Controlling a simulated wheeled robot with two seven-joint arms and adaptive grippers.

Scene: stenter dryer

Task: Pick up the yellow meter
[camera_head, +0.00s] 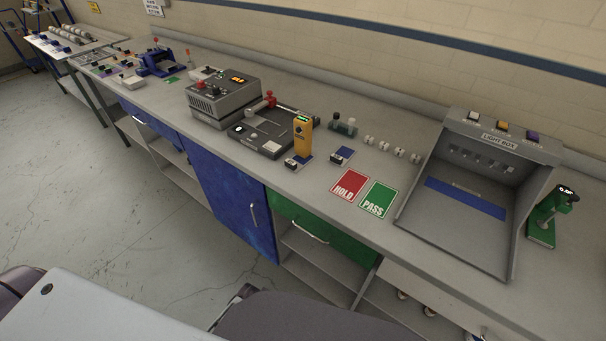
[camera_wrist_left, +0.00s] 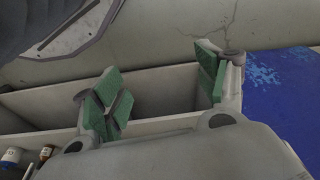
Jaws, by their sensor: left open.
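The yellow meter (camera_head: 303,136) stands upright on the grey bench in the head view, at the right front of a dark flat device, with a small lit display at its top. My left gripper (camera_wrist_left: 160,95) shows in the left wrist view, its green-padded fingers spread apart with nothing between them. It is in front of open shelves beside a blue panel, and the meter is not in that view.
The bench (camera_head: 330,228) also holds a dark device with a red handle (camera_head: 262,103), a red HOLD card (camera_head: 349,186), a green PASS card (camera_head: 378,198), a light box (camera_head: 482,180) and a green stand (camera_head: 545,222). A blue cabinet door (camera_head: 232,195) is below.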

